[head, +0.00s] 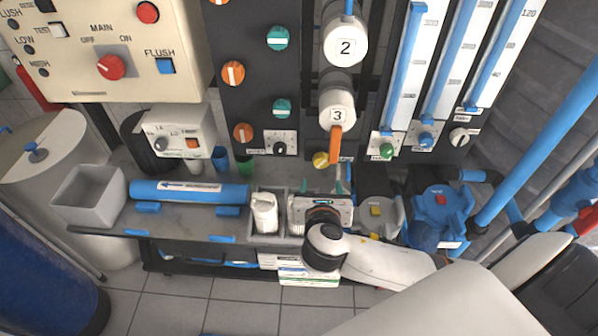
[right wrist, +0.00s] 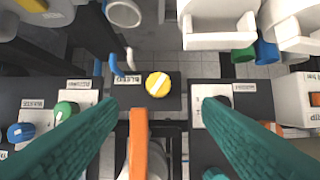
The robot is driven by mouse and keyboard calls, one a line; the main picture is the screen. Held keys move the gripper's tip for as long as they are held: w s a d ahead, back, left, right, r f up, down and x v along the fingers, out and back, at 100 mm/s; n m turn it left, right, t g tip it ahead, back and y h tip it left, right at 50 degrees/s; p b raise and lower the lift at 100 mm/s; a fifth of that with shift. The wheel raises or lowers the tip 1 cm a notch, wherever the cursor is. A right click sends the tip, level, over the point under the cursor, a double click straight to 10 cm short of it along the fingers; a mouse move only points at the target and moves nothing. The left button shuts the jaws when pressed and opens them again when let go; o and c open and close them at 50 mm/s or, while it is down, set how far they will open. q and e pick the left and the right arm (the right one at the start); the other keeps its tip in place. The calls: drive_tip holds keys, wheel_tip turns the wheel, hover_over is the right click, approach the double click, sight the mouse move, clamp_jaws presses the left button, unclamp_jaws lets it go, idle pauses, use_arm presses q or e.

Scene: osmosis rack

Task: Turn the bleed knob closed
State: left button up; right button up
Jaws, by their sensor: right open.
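My right gripper (head: 325,187) is open and empty in front of the dark panel, below the yellow knob (head: 320,160). In the right wrist view, its teal fingers (right wrist: 161,105) are spread wide, and the yellow knob (right wrist: 158,84) shows beyond them in the gap, touched by neither. A black knob (head: 280,148) on a white plate is left of the yellow one in the head view. A green knob (head: 387,150), a blue knob (head: 426,139) and a white knob (head: 460,136) sit under the flow tubes. My left gripper is out of view.
An orange handle (head: 336,145) hangs from the canister marked 3 (head: 338,112), close to the yellow knob. A grey shelf (head: 180,222) below holds a blue cartridge (head: 190,191), a grey bin (head: 90,195) and a white bottle (head: 265,213). A blue pump (head: 440,215) stands at right.

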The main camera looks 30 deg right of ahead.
approach(321, 164)
drive_tip(key=w+d, duration=0.1)
drive_tip(key=w, duration=0.1)
drive_tip(key=x, duration=0.7)
drive_tip(key=shift+s+f, duration=0.15)
drive_tip(key=shift+f, duration=0.25)
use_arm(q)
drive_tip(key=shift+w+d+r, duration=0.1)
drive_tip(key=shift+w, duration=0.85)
use_arm(e)
drive_tip(key=c, duration=1)
